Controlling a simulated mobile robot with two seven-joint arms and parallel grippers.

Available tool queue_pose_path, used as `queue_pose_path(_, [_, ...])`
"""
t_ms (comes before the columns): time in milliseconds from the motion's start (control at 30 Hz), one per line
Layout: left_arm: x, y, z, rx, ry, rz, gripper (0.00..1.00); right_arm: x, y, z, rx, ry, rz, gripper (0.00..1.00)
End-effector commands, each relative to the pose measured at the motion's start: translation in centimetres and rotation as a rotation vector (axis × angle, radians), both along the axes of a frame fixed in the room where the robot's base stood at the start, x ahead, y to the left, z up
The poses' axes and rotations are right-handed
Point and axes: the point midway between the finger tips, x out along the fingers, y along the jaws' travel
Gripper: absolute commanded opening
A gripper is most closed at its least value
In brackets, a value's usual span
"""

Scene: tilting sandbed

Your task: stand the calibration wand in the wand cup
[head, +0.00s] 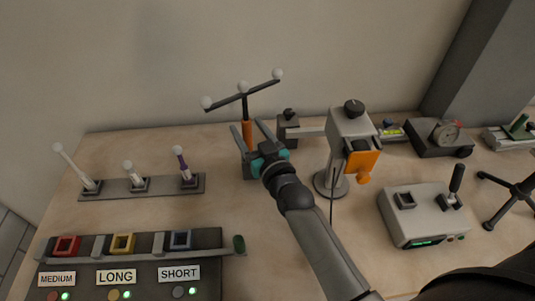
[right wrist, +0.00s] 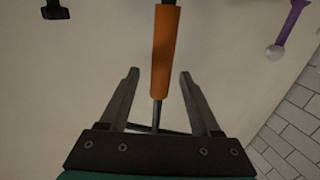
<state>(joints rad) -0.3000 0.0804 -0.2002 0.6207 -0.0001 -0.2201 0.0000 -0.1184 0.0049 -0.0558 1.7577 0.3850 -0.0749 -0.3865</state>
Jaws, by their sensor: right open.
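The calibration wand (head: 247,133) is upright at the back of the table, with an orange handle and a dark crossbar carrying white balls. Its handle (right wrist: 164,50) also shows in the right wrist view. A dark block (head: 248,171) at the wand's foot may be the wand cup; it is partly hidden by my gripper, and I cannot tell whether the wand sits in it. My right gripper (head: 249,127) is open, its fingers on either side of the handle in the picture. A gap shows on both sides in the wrist view (right wrist: 159,74). My left gripper is out of view.
A rack (head: 120,190) with several ball-tipped rods stands left. A labelled panel (head: 210,239) with coloured sockets is at front left. A stand with an orange part (head: 361,162) is close right of my gripper. A grey joystick box (head: 420,225) stands further right.

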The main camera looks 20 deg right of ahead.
Motion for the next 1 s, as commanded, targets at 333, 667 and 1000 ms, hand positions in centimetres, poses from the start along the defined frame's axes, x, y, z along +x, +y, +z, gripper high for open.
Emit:
queue_pose_path(333, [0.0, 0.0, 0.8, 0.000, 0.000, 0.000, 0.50, -6.2, -0.5, 0.1, 0.000, 0.001, 0.001, 0.64])
queue_pose_path(667, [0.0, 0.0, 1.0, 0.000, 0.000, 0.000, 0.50, -10.3, -0.8, 0.1, 0.000, 0.000, 0.001, 0.64])
queue_pose_path(1000, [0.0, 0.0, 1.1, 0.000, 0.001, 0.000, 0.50, -11.1, -0.9, 0.1, 0.001, -0.002, 0.001, 0.64])
